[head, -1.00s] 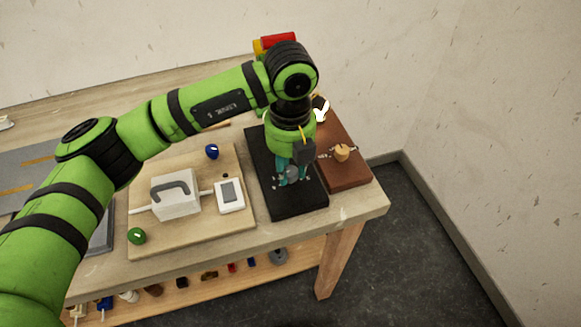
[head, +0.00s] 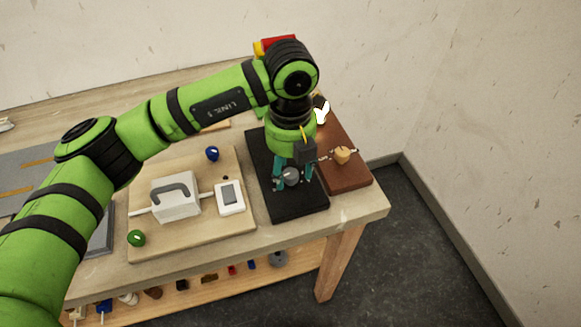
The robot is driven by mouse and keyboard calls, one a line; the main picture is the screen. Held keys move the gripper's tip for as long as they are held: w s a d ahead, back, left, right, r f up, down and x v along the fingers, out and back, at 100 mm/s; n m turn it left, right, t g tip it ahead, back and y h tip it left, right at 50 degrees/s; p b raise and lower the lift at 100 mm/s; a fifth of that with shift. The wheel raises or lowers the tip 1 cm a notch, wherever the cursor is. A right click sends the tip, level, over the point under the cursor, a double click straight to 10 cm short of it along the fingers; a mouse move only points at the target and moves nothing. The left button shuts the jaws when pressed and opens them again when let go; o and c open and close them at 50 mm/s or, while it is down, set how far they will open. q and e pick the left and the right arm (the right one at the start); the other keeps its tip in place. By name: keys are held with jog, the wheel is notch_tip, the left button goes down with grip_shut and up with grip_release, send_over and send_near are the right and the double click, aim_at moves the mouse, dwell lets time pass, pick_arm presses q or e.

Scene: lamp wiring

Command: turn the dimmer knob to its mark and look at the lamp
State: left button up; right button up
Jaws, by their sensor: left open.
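A grey round knob (head: 291,176) sits on the black board (head: 292,207) near the table's right end. My left gripper (head: 294,181) is over it, pointing down, with its teal fingers open and apart on either side of the knob. The knob's mark is too small to make out. A bright white shape (head: 321,112), apparently the lamp's lit bulb, shows beyond the gripper by the brown board (head: 350,178). The lamp's lower part is partly hidden by my arm. My right gripper is not in view.
A tan wooden piece (head: 342,155) stands on the brown board. Small parts lie on the lower shelf.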

aim_at(291, 173)
pick_arm(q)
notch_tip(291, 173, up, 11)
jog(key=shift+r, duration=0.2)
dwell(0.5)
